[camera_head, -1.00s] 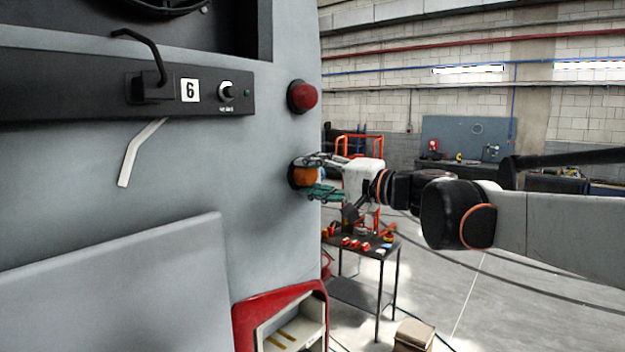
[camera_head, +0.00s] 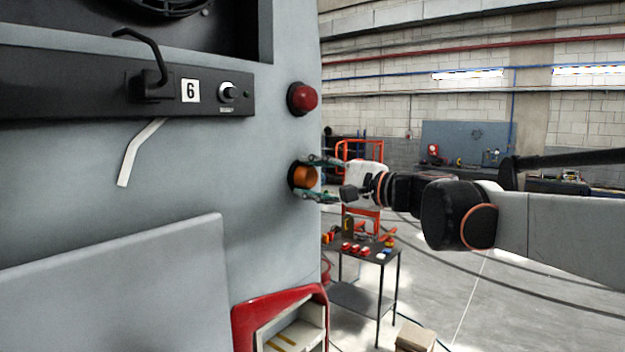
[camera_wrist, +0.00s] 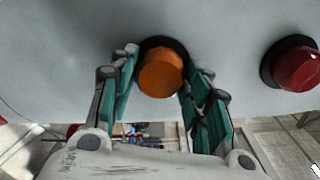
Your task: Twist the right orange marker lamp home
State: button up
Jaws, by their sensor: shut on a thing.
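The orange marker lamp (camera_head: 305,177) sits in its dark round base on the grey coach panel, below a red lamp (camera_head: 303,97). In the wrist view the orange lamp (camera_wrist: 161,74) shows as a round lens against its black ring. My gripper (camera_head: 322,178) reaches it from the right, with one finger above and one below. In the wrist view my gripper (camera_wrist: 158,85) has its green finger pads on either side of the lens, shut on it. Whether the lamp is fully seated cannot be told.
The red lamp also shows in the wrist view (camera_wrist: 293,65), close on the right. A black bar with a handle (camera_head: 150,80) and a number 6 runs along the panel. A dark table (camera_head: 350,247) with small red parts stands behind, below my arm.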

jog(key=shift+f, duration=0.1)
jog(key=o, duration=1.1)
jog(key=shift+d, duration=0.1)
jog(key=v, duration=0.7)
jog(key=shift+s+d, duration=0.15)
jog(key=shift+s, duration=0.05)
jog(key=s+f+n+g+h+b, duration=0.1)
jog(key=s+f+b, duration=0.25)
jog(key=f, duration=0.45)
jog(key=s+f+n+g+h+b, duration=0.1)
jog(key=s+f+n+h+b, duration=0.15)
jog(key=f+b, duration=0.45)
jog(key=s+d+f+n+h+b, duration=0.2)
jog(key=s+f+b, duration=0.4)
jog(key=f, duration=0.9)
jog(key=s+d+f+n+g+h+b, duration=0.1)
jog(key=s+d+f+n+h+b, duration=0.2)
jog(key=f, duration=1.3)
jog(key=s+d+f+n+h+b, duration=0.2)
jog(key=s+d+f+h+b, duration=0.3)
jog(key=f, duration=1.1)
jog(key=shift+s+d+g+h+b, duration=0.15)
jog(key=shift+s+d+b, duration=0.4)
jog(key=shift+s+b, duration=0.4)
jog(key=shift+s+d+g+h+b, duration=0.1)
jog(key=shift+s+d+b, duration=0.5)
jog(key=shift+s, duration=0.6)
jog(key=shift+s+d+g+h+b, duration=0.15)
jog(key=shift+s+d+b, duration=0.4)
jog(key=shift+s+b, duration=0.4)
